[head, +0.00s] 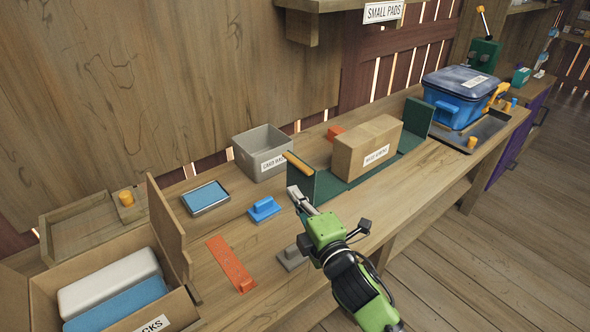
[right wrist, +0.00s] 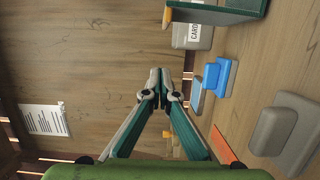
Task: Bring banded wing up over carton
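The carton (head: 366,147) is a brown labelled box on a green folding base (head: 395,158). The banded wing (head: 301,183) is a green panel standing roughly upright at the carton's left, with an orange-yellow band along its top edge. It also shows at the top of the right wrist view (right wrist: 240,8). A plain green wing (head: 418,117) stands upright at the carton's right. My right gripper (head: 294,191) is at the outer left side of the banded wing. Its fingertips (right wrist: 160,74) meet with nothing between them. Whether they touch the wing is unclear. My left gripper is out of view.
A grey bin (head: 262,160) stands behind the banded wing. A blue handled block (head: 264,210), red strip (head: 230,263), grey block (head: 292,257) and blue pad (head: 205,197) lie to the left. A blue lidded bin (head: 456,100) stands beyond the right wing.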

